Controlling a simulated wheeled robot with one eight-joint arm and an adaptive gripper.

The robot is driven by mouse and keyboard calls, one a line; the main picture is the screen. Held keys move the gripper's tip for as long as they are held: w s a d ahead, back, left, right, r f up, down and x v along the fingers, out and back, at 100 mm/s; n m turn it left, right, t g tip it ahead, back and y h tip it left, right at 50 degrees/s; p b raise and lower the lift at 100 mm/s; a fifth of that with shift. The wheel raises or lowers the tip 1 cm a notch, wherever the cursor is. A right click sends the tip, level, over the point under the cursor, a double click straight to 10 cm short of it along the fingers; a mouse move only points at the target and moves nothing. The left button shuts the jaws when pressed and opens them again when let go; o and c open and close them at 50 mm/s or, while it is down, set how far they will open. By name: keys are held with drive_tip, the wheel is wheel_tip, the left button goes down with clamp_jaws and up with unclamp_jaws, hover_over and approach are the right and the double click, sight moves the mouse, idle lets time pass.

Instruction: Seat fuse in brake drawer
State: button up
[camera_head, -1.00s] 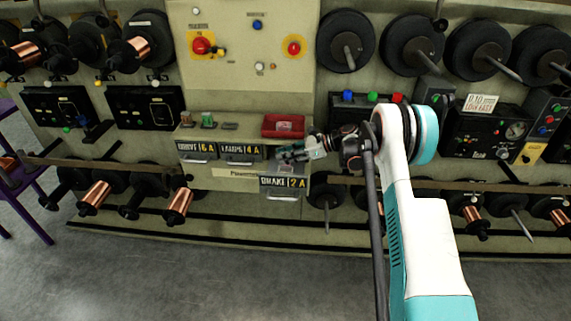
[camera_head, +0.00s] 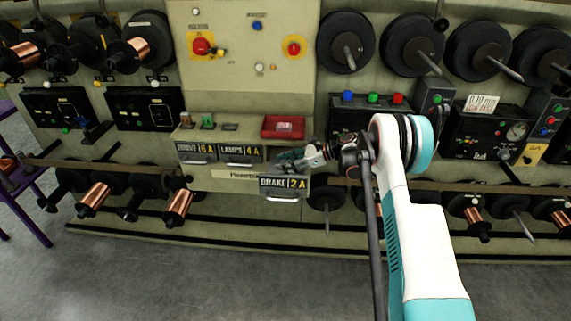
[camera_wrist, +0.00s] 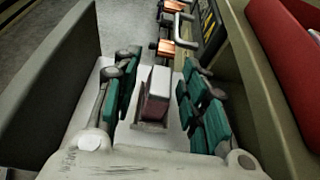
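The brake drawer (camera_head: 284,184), labelled BRAKE 2 A, is pulled out at the lower right of the drawer group in the head view. My gripper (camera_head: 288,160) is low over it and hides much of its inside. In the wrist view, the fuse (camera_wrist: 155,95), a pale block with a dark red-brown lower part, stands between the green finger pads of my gripper (camera_wrist: 160,100). Gaps show between the pads and the fuse, so the gripper looks open around it. The drawer's dark front panel (camera_wrist: 50,85) is at the left. The fuse's lower contact is hard to see.
Two closed drawers, DRIVE (camera_head: 195,152) and LAMPS (camera_head: 241,153), lie to the left. A red tray (camera_head: 269,134) stands on the ledge above, close to my gripper. Several small blocks (camera_head: 207,121) stand on the ledge further left. Spools surround the panel.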

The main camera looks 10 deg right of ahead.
drive_tip(key=shift+r, duration=0.15)
drive_tip(key=p+v, duration=0.3)
drive_tip(key=v, duration=0.9)
